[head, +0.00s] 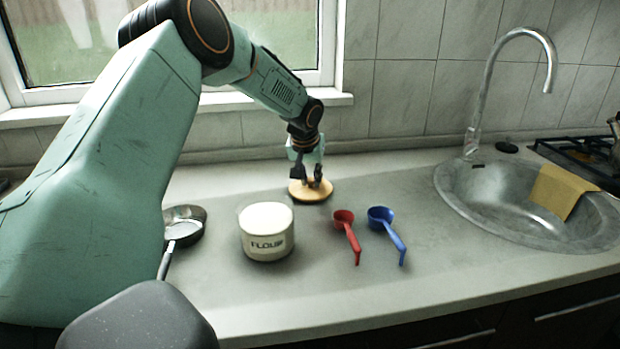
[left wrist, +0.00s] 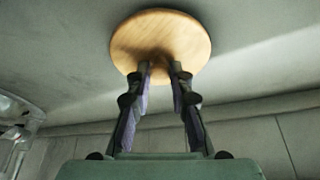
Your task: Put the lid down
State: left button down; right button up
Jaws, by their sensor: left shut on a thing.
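The lid is a round wooden disc (head: 312,194) at the back of the counter, behind the flour pot. My left gripper (head: 311,182) comes down on it from above and is shut on it. In the left wrist view the lid (left wrist: 161,42) lies at the ends of the two fingers (left wrist: 161,68); the part they hold is hard to make out. The lid is level and at or very near the counter; I cannot tell if it touches. The cream flour pot (head: 267,232) stands upright in front and to the left. My right gripper is not in view.
A red scoop (head: 346,232) and a blue scoop (head: 387,232) lie right of the pot. A small pan (head: 184,226) is at the left. The sink (head: 500,200) with a yellow cloth (head: 562,190) is at the right. The counter between scoops and sink is clear.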

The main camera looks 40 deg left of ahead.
pick_arm(q)
jog(key=shift+w+d, duration=0.15)
jog(key=shift+w, duration=0.1)
jog(key=shift+f, duration=0.1)
jog(key=c, duration=1.5)
grip_release()
jog(key=shift+s+a, duration=0.2)
jog(key=shift+s, duration=0.05)
jog(key=o, duration=0.3)
jog(key=shift+w+d, duration=0.1)
jog(key=shift+w, duration=0.1)
jog(key=shift+r, duration=0.2)
jog(key=p+v, duration=0.2)
jog(key=v, duration=1)
